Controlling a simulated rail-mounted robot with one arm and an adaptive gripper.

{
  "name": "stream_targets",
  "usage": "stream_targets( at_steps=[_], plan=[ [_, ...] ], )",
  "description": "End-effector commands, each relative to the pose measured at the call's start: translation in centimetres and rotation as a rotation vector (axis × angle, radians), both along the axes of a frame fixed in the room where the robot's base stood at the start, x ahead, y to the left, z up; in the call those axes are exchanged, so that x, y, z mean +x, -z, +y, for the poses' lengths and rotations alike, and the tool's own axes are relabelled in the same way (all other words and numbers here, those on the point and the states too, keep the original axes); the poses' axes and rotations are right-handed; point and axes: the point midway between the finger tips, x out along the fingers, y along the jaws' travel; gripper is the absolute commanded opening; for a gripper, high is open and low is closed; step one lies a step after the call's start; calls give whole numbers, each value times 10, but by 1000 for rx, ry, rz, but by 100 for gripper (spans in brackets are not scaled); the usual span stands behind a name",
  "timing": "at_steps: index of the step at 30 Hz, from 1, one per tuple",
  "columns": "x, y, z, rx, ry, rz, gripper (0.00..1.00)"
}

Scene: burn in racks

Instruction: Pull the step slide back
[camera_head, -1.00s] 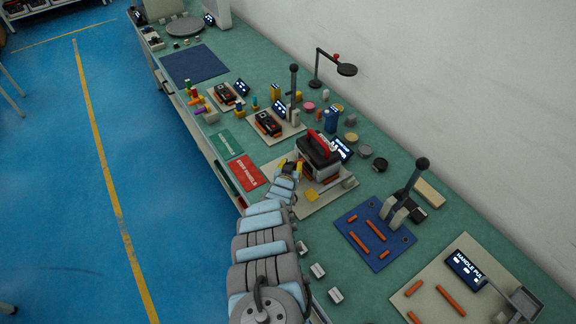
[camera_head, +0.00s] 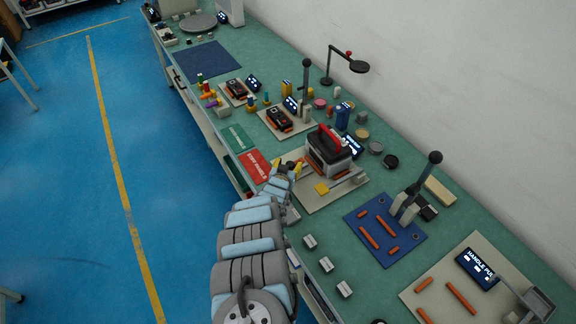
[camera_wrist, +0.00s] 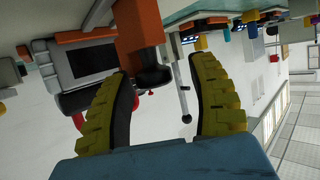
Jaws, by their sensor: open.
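A dark grey and beige device with a red top handle (camera_head: 329,140) stands on a beige base plate (camera_head: 313,204). A yellow square (camera_head: 321,188) and a grey bar lie at its front. I cannot tell for sure which part is the step slide. My gripper (camera_head: 294,166) is at the plate's left edge, beside the device. In the wrist view its yellow ribbed fingers (camera_wrist: 168,105) are open and apart. An orange block (camera_wrist: 138,40) with a dark end shows beyond the gap, near the left finger. Contact is not visible. The wrist view appears upside down.
A red panel card (camera_head: 256,166) lies left of the plate. A blue plate (camera_head: 372,258) with orange bars and a black-knobbed lever stands to the right. Several small grey blocks (camera_head: 326,264) line the bench's front edge. The wall bounds the back.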

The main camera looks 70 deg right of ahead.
Motion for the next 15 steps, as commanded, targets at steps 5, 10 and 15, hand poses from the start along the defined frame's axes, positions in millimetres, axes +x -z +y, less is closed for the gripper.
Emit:
stream_targets(
  at_steps=[5, 10, 15],
  plan=[
    [-1, -1, 2, 0, 2, 1, 59],
    [-2, -7, 8, -4, 2, 1, 59],
    [-3, -10, 24, 2, 0, 0, 59]
  ],
)
